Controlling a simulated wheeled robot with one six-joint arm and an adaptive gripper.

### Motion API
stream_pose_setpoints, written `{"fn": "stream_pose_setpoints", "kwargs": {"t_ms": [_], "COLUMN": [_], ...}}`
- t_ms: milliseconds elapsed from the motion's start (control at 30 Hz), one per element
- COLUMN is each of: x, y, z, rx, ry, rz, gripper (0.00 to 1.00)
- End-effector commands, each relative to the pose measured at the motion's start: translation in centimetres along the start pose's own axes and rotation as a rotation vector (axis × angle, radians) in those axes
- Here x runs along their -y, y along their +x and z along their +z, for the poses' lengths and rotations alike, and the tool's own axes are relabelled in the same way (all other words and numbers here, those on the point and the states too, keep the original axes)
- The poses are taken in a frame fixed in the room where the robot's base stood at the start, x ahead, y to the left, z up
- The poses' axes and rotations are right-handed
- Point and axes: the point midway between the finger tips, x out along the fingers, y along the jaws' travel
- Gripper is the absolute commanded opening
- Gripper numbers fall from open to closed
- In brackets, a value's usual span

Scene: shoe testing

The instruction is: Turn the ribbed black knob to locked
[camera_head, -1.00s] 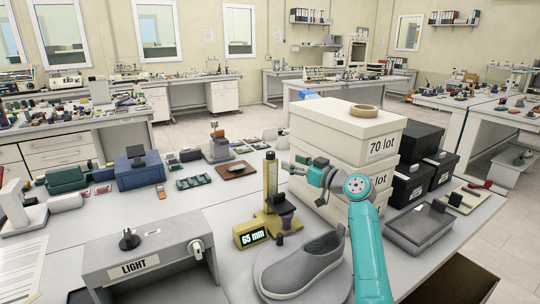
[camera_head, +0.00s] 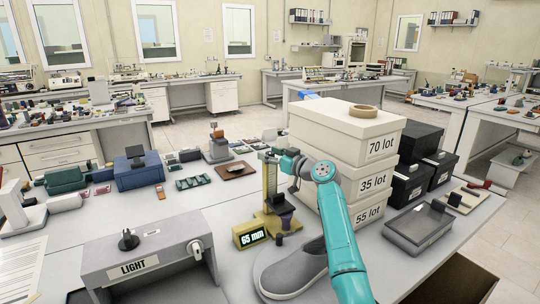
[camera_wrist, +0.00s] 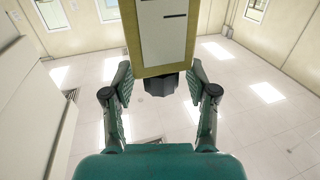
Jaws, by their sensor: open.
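The yellow height gauge (camera_head: 269,186) stands on the bench, with a display reading 65 mm. My gripper (camera_head: 268,156) is at the top of its column in the head view. In the wrist view the column face (camera_wrist: 162,30) fills the upper middle. A black ribbed knob (camera_wrist: 160,84) sticks out at its lower end. My gripper (camera_wrist: 160,82) is open there, with one finger on each side of the knob and a visible gap to both. I cannot make out this knob in the head view.
A grey shoe (camera_head: 296,266) stands in front of the gauge. Stacked white boxes (camera_head: 343,152) stand close on the right, with a tape roll on top. A grey LIGHT box (camera_head: 150,262) is at front left. Small parts lie behind the gauge.

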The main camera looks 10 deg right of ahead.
Motion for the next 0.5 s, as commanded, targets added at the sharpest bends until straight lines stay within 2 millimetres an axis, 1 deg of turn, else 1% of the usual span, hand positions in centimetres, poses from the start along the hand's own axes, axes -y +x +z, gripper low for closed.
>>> {"fn": "stream_pose_setpoints", "kwargs": {"t_ms": [267, 367, 400, 467, 500], "x": [0.02, 0.02, 0.02, 0.03, 0.03], "y": [0.12, 0.11, 0.11, 0.11, 0.11], "z": [0.04, 0.04, 0.04, 0.04, 0.04], "rx": [0.000, 0.000, 0.001, 0.000, 0.001], "ry": [0.000, 0.001, 0.001, 0.001, 0.001], "rz": [0.000, 0.000, 0.000, 0.000, 0.000], "gripper": [0.58, 0.35, 0.25, 0.10, 0.00]}}
